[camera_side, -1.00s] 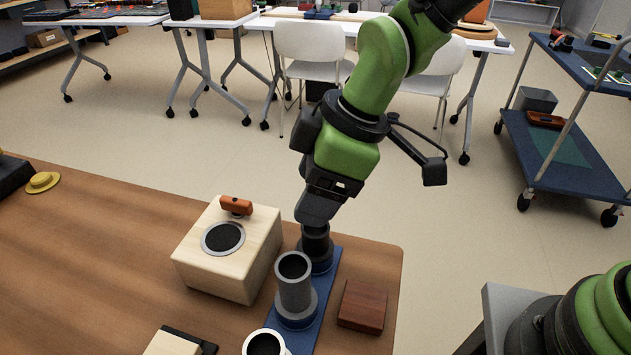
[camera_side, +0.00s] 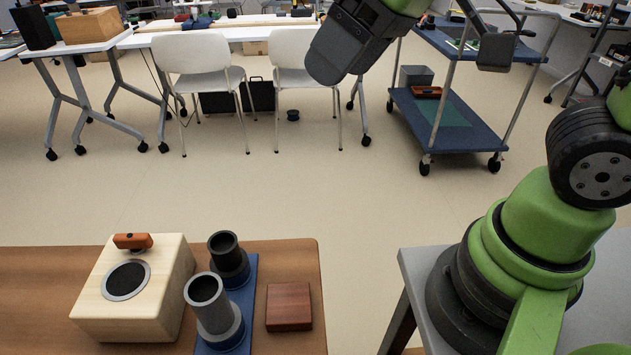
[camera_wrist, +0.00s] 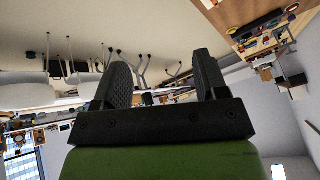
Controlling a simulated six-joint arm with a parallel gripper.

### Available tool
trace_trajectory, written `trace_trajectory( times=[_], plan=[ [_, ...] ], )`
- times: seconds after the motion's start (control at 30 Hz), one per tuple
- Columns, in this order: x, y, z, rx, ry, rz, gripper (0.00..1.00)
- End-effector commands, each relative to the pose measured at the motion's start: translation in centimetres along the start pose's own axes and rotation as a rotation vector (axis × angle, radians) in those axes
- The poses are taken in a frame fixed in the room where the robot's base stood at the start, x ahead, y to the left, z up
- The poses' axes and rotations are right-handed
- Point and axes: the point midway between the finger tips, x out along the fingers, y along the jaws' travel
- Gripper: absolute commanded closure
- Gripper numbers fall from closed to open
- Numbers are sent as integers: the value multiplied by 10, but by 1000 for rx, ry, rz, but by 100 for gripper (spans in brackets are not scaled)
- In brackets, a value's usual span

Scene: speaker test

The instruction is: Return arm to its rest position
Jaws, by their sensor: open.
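My gripper (camera_side: 326,68) is raised high in the side view, above the floor and away from the wooden table (camera_side: 37,283). In the wrist view my gripper (camera_wrist: 163,75) shows two dark textured fingers spread apart with nothing between them. My green arm base stands on a grey stand at the right of the side view. On the table are a pale wooden speaker box (camera_side: 135,322), a dark cylinder (camera_side: 229,262) and a grey cylinder (camera_side: 214,306), both upright on a blue base (camera_side: 246,293).
A dark red wooden block (camera_side: 289,308) lies right of the blue base. An orange part (camera_side: 132,241) sits on the box. White chairs (camera_side: 198,60), a white table (camera_side: 240,36) and a blue cart (camera_side: 450,130) stand behind. The floor between is clear.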

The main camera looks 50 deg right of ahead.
Motion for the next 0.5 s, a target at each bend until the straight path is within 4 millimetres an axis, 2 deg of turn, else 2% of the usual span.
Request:
trace_trajectory(
  times=[0.03, 0.2, 0.33, 0.5],
  plan=[
    [-17, 8, 11, 84, 38, 22, 33],
    [-48, 22, 47, 331, 116, 75, 33],
    [-57, 27, 64, 446, 153, 98, 33],
    [-60, 28, 72, 497, 169, 108, 33]
  ],
)
